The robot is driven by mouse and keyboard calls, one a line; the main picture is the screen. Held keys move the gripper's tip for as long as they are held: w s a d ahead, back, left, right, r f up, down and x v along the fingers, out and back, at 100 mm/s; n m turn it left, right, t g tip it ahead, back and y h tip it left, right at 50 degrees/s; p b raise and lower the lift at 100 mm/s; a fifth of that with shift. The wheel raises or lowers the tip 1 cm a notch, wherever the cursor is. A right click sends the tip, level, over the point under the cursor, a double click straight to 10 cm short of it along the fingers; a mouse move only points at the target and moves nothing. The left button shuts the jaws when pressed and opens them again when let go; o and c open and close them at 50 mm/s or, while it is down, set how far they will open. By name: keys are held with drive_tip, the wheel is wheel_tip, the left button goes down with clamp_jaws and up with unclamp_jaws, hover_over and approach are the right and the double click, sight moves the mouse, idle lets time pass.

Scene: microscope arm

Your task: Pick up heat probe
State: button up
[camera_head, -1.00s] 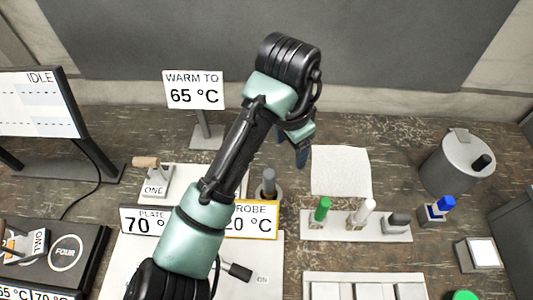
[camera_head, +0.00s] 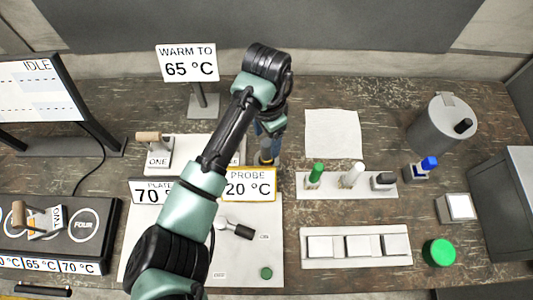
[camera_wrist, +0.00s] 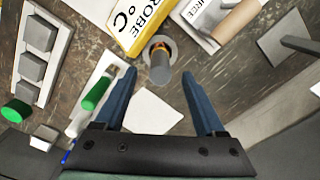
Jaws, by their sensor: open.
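The heat probe (camera_wrist: 160,66), grey with an orange-brown band, stands in a round grey holder (camera_wrist: 149,44) behind the yellow-edged PROBE sign (camera_head: 249,184), which reads 20 °C. In the head view the probe (camera_head: 265,157) shows only partly, just below my fingers. My gripper (camera_wrist: 158,76) is open with its two blue fingers apart. My gripper (camera_head: 269,138) points down over the holder in the head view.
A white rack (camera_head: 345,190) with green, white and grey-topped items stands to the right. A white sheet (camera_head: 333,134) lies behind it. The WARM TO 65 °C sign (camera_head: 187,63) stands at the back left. A grey canister (camera_head: 437,124) is at the right.

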sight(267, 156)
wheel_tip(267, 156, down, 4)
drive_tip(key=shift+f+p, duration=0.2)
drive_tip(key=shift+p, duration=0.4)
drive_tip(key=shift+c, duration=0.4)
clamp_jaws()
